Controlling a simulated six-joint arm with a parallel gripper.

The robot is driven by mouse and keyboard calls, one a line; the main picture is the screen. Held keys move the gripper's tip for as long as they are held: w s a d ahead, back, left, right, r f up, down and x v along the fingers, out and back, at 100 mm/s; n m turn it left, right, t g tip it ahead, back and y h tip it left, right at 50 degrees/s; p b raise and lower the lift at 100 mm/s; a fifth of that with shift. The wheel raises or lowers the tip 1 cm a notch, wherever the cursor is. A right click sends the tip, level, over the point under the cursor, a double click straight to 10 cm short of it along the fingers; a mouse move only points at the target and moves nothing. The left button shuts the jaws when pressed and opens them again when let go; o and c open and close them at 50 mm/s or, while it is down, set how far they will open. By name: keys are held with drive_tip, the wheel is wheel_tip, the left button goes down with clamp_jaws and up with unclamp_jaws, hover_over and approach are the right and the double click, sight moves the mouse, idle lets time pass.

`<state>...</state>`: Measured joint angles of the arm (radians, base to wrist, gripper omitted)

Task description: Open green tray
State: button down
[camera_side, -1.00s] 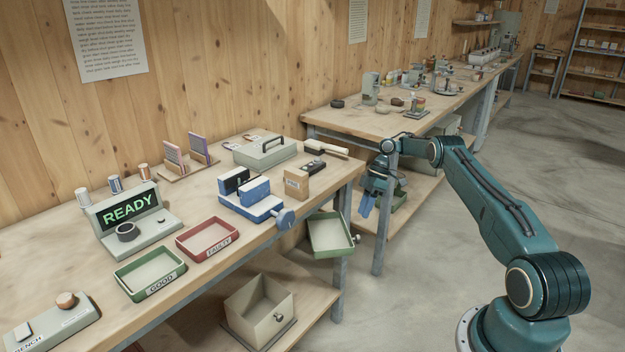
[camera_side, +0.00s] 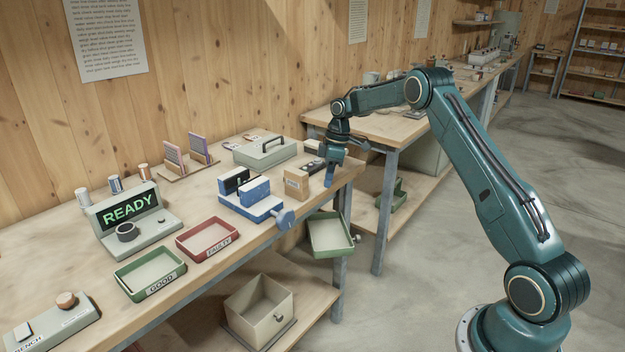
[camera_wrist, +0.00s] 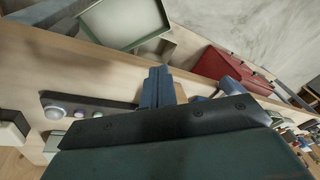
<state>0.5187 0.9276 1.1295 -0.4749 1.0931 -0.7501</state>
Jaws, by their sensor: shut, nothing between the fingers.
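A green-rimmed tray (camera_side: 330,252) with a pale inside sits below the bench top at its right end, with a small round knob (camera_side: 356,239) on its right side. It sticks out past the bench edge, and its inside shows from above. A green-rimmed tray also shows at the top of the wrist view (camera_wrist: 150,36). Another green tray (camera_side: 170,285), labelled GOOD, lies on the bench near the front. My gripper (camera_side: 330,183) points down over the bench's right end, above and behind the knobbed tray, next to a cardboard-coloured box. Its blue fingers (camera_wrist: 158,80) are shut and empty.
The cardboard-coloured box (camera_side: 297,183) and a blue vise-like device (camera_side: 254,206) stand left of my gripper. A red FAULTY tray (camera_side: 224,252) lies further left. A beige bin (camera_side: 267,315) sits on the lower shelf. Open floor lies to the right.

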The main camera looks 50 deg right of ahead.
drive_tip(key=shift+s+a+f+n+g+h, duration=0.5)
drive_tip(key=shift+s+f+g+h, duration=0.15)
drive_tip(key=shift+h, duration=0.5)
drive_tip(key=shift+s+a+f+n+g+h, duration=0.5)
drive_tip(key=shift+s+h, duration=0.25)
drive_tip(key=shift+h, duration=0.4)
drive_tip(key=shift+f, duration=0.1)
approach(346, 242)
drive_tip(key=s+f, duration=0.1)
drive_tip(key=f, duration=0.1)
drive_tip(key=s+a+f, duration=0.1)
drive_tip(key=f, duration=0.1)
drive_tip(key=s+f, duration=0.1)
drive_tip(key=f, duration=0.1)
drive_tip(key=shift+s+a, duration=0.3)
drive_tip(key=shift+a, duration=0.05)
